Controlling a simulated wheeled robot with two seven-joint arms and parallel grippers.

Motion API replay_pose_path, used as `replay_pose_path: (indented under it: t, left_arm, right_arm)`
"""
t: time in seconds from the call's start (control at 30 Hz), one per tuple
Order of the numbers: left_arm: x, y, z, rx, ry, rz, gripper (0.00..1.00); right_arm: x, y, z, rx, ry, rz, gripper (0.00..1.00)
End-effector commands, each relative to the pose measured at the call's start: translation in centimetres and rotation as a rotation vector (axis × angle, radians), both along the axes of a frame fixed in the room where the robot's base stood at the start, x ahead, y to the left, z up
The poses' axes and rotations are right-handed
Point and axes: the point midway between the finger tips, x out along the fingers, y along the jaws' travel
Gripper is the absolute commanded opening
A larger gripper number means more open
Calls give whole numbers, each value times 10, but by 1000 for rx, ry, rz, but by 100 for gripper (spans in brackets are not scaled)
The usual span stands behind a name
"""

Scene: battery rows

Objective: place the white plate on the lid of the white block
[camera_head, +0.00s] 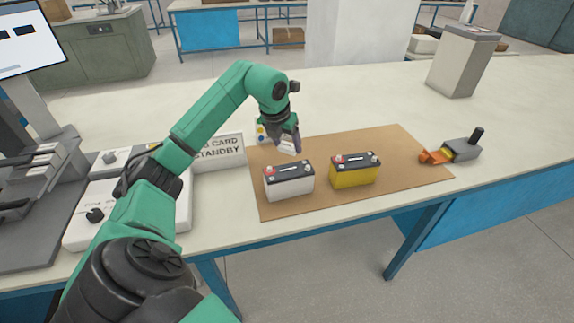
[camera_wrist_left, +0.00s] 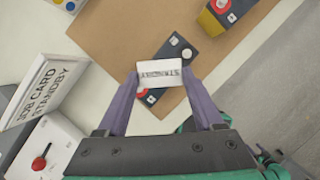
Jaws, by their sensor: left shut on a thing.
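My left gripper (camera_head: 290,145) is shut on the small white plate (camera_head: 286,149), which also shows between the fingers (camera_wrist_left: 162,88) in the left wrist view (camera_wrist_left: 160,72). The plate carries dark lettering that reads STANDBY upside down there. The white block (camera_head: 289,187) is a battery-like box with a dark lid (camera_head: 288,170) and a red terminal. It stands on the brown mat (camera_head: 395,140). The plate is held above and slightly behind it. In the left wrist view the plate covers part of the dark lid (camera_wrist_left: 186,53). My right gripper is not in view.
A yellow block (camera_head: 354,174) with a dark lid stands right of the white one. A JOB CARD STANDBY sign (camera_head: 220,152) stands left of the mat. A grey tool with an orange end (camera_head: 460,150) lies right. The mat's right part is bare.

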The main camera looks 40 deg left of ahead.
Motion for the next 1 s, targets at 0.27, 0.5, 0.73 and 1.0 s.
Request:
replay_pose_path:
  t: [0.27,0.5,0.73,1.0]
  left_arm:
    - [-1,-1,-55,-2,4,-3,16]
    - [0,-1,-76,0,-2,-2,16]
    - [0,0,-78,0,-1,-3,84]
    - [0,-1,-78,-1,0,-4,99]
  right_arm:
    - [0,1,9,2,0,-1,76]
    - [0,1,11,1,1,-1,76]
    - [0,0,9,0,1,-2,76]
    - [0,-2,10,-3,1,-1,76]
